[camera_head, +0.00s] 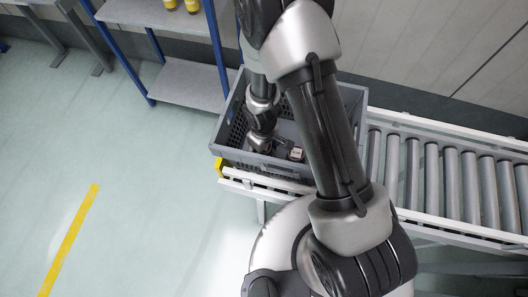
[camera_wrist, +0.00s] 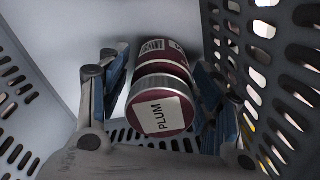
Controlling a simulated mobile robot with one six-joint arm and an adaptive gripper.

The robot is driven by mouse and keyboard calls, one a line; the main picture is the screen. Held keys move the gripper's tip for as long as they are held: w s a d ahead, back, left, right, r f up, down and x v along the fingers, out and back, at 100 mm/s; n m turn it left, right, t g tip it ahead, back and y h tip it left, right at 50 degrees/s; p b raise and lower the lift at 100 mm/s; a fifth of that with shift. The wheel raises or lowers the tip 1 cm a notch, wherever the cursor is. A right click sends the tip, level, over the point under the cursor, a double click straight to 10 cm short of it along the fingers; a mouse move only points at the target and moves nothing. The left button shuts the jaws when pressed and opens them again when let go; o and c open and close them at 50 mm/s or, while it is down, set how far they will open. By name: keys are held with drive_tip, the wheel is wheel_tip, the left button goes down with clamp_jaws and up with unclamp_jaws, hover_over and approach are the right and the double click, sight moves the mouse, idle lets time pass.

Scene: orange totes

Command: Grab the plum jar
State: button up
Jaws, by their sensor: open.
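The plum jar (camera_wrist: 175,83) is dark red with silver bands and a white PLUM label on the end facing the wrist camera. A barcode label shows farther up; I cannot tell whether that part belongs to a second jar. My gripper (camera_wrist: 158,66) is open, with one blue-padded finger on each side of the jar. A narrow gap shows on the left; contact on the right is unclear. In the head view my gripper (camera_head: 262,146) reaches down into the grey tote (camera_head: 352,97). A small white-labelled item (camera_head: 296,154) lies beside it, too small to identify.
The tote's perforated walls (camera_wrist: 38,115) stand close on both sides of my gripper. The tote rests at the end of a roller conveyor (camera_head: 450,180). A blue-framed shelf (camera_head: 190,84) with yellow items stands behind it. Open floor lies to the left.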

drive_tip(key=shift+c, duration=0.3)
drive_tip(key=c, duration=1)
drive_tip(key=shift+r, duration=0.1)
drive_tip(key=shift+c, duration=0.2)
